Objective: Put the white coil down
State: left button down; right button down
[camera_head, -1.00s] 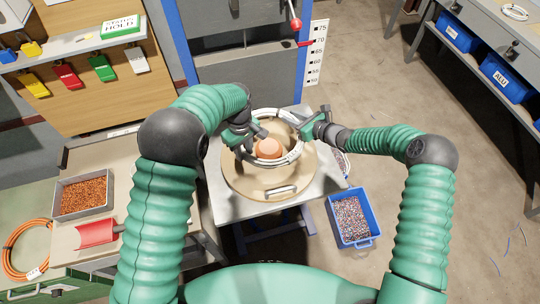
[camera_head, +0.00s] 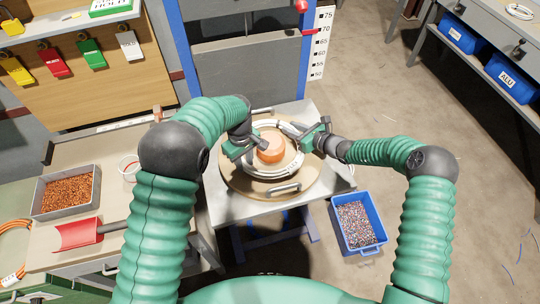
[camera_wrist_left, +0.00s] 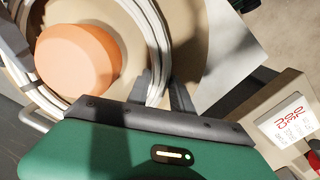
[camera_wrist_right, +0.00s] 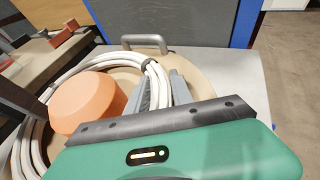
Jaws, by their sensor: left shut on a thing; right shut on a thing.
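The white coil (camera_head: 268,175) is a ring of several cable turns around the orange block (camera_head: 271,152), over the round tan board (camera_head: 236,182). It looks close to the board; I cannot tell whether it touches all round. My left gripper (camera_head: 252,150) is shut on the coil's left side. The coil (camera_wrist_left: 155,40) passes between its fingers in the left wrist view. My right gripper (camera_head: 303,134) is shut on the coil's right upper side. The coil (camera_wrist_right: 154,82) also shows in the right wrist view. Parts of the coil are hidden behind the grippers.
The board lies on a grey table (camera_head: 330,182) with a metal handle (camera_head: 285,188) in front. A blue bin (camera_head: 372,247) of scrap stands at lower right. The left bench holds a tray of copper bits (camera_head: 48,207) and a red scoop (camera_head: 78,234).

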pick_arm(q)
jog(key=c, duration=1.3)
grip_release()
jog(key=shift+a+f, duration=0.15)
jog(key=shift+f, duration=0.1)
pick_arm(e)
jog(key=c, duration=1.3)
grip_release()
jog(key=shift+d+f, duration=0.3)
jog(key=shift+d, duration=0.1)
pick_arm(q)
jog(key=shift+o, duration=0.9)
pick_arm(e)
jog(key=shift+o, duration=0.9)
pick_arm(q)
jog(key=shift+d, duration=0.3)
pick_arm(e)
jog(key=shift+a+r, duration=0.1)
jog(key=shift+a, duration=0.1)
jog(key=shift+s+d+r, duration=0.1)
jog(key=shift+s+d, duration=0.1)
jog(key=shift+d, duration=0.05)
pick_arm(q)
notch_tip(320, 180, up, 12)
pick_arm(e)
jog(key=v, duration=1.1)
jog(key=shift+s+d, duration=0.15)
